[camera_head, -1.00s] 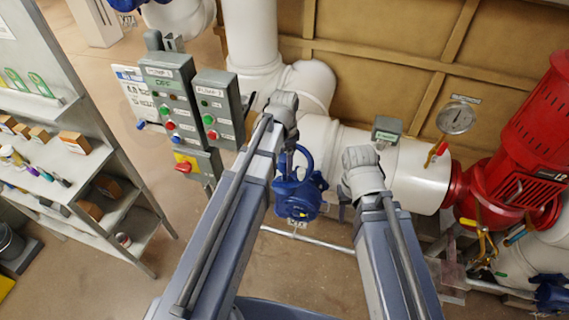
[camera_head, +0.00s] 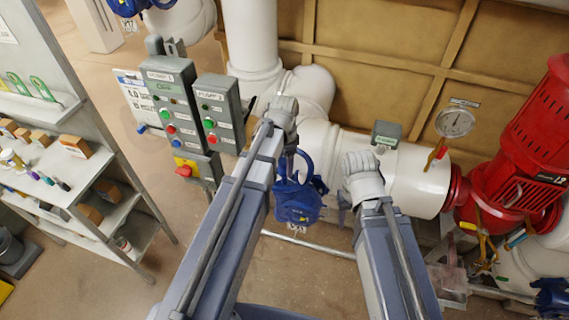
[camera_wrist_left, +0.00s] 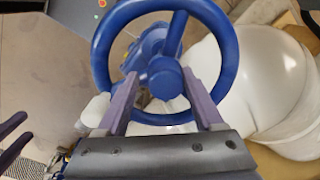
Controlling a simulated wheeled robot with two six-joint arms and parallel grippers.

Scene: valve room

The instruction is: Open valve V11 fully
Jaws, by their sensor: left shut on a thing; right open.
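A blue valve (camera_head: 298,204) with a blue handwheel (camera_head: 309,164) sits low, just right of my left wrist in the head view. The white tag below it is too small to read, so I cannot confirm it is V11. In the left wrist view the handwheel (camera_wrist_left: 223,48) faces the camera, with its hub between the finger ends. My left gripper (camera_wrist_left: 162,76) is shut on the handwheel; the exact contact is unclear. My right gripper (camera_head: 343,212) is open and empty, hanging right of the valve, its fingers partly hidden by its wrist.
Pump control boxes (camera_head: 170,105) stand left of the valve. A white pipe (camera_head: 415,178) runs behind my right arm to a red pump (camera_head: 510,165). A gauge (camera_head: 455,122) stands on the pipe. Shelves (camera_head: 110,165) are at left, with open floor (camera_head: 160,290) in front.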

